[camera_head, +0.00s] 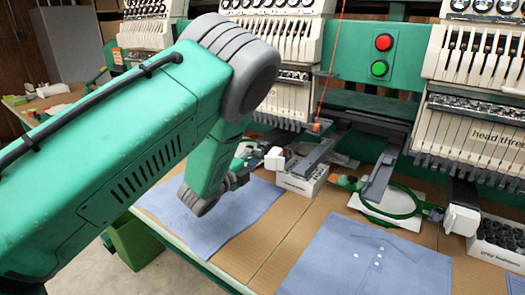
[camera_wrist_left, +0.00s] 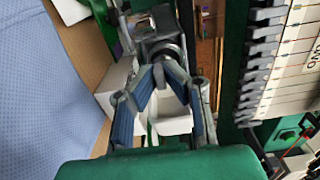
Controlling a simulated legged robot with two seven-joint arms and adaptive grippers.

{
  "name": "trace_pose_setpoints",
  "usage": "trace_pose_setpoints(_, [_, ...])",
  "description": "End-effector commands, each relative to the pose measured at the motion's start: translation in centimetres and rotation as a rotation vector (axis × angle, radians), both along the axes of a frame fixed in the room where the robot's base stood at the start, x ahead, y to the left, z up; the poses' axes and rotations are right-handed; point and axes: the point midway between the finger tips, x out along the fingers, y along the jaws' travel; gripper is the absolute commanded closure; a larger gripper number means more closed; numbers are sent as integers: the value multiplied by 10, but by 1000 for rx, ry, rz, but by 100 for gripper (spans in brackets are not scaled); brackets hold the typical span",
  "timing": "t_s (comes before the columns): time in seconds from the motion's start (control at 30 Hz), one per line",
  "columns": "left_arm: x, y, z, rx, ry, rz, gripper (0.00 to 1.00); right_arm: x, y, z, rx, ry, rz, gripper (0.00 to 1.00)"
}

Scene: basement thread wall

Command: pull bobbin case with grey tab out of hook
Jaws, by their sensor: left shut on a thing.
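My left gripper (camera_head: 243,176) is low at the front end of a machine arm, left of a white block (camera_head: 274,160). In the left wrist view its two blue-padded fingers (camera_wrist_left: 162,78) close in on a small grey metal part (camera_wrist_left: 164,56), which looks like the bobbin case at the hook. The fingertips are shut on it. I cannot make out the grey tab or whether the case sits fully in the hook. My right gripper is in neither view.
Blue cloth (camera_head: 215,210) lies on the cardboard-topped table (camera_head: 300,225) below my left gripper, and a blue shirt (camera_head: 365,262) lies to the right. A green hoop (camera_head: 395,200) and a white tray of bobbins (camera_head: 302,178) are nearby. Needle heads (camera_head: 475,100) overhang the back.

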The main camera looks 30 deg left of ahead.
Motion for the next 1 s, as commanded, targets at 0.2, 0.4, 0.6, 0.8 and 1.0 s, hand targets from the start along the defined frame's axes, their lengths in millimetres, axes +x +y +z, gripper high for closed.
trace_pose_setpoints(0.2, [-15,1,1,0,-1,0,100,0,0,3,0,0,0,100])
trace_pose_setpoints(0.4, [-16,1,0,1,-1,0,100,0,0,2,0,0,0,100])
trace_pose_setpoints(0.6, [-21,2,4,1,0,1,100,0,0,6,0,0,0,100])
trace_pose_setpoints(0.8, [-39,3,14,1,-1,1,100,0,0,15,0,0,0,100])
trace_pose_setpoints(1.0, [-53,5,21,2,-1,1,100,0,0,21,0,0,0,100])
